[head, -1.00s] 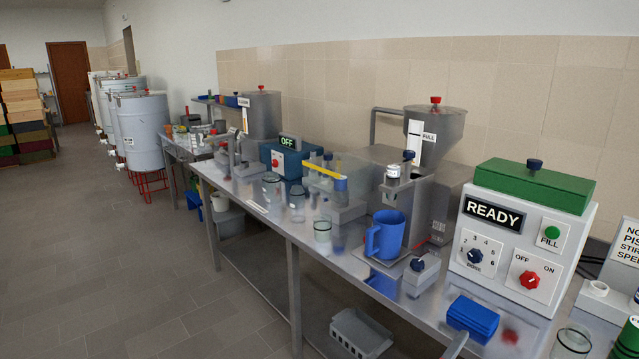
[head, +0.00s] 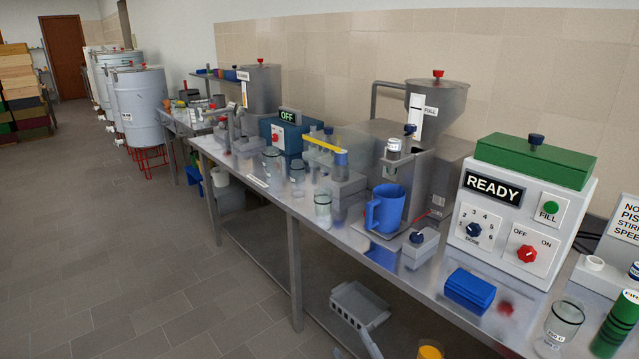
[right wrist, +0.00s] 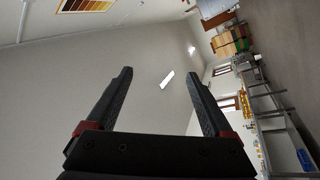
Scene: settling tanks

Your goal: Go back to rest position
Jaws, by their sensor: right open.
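My right gripper (right wrist: 160,76) shows in the right wrist view. Its two black fingers stand wide apart with nothing between them. Beyond the fingers is a plain light wall, clear of the workbench. I cannot make out either gripper clearly in the head view. My left gripper is not in view.
A long steel workbench (head: 290,204) runs along the tiled wall. It carries a blue mug (head: 385,208), a blue block (head: 470,289), a READY machine (head: 520,215) and glass jars.

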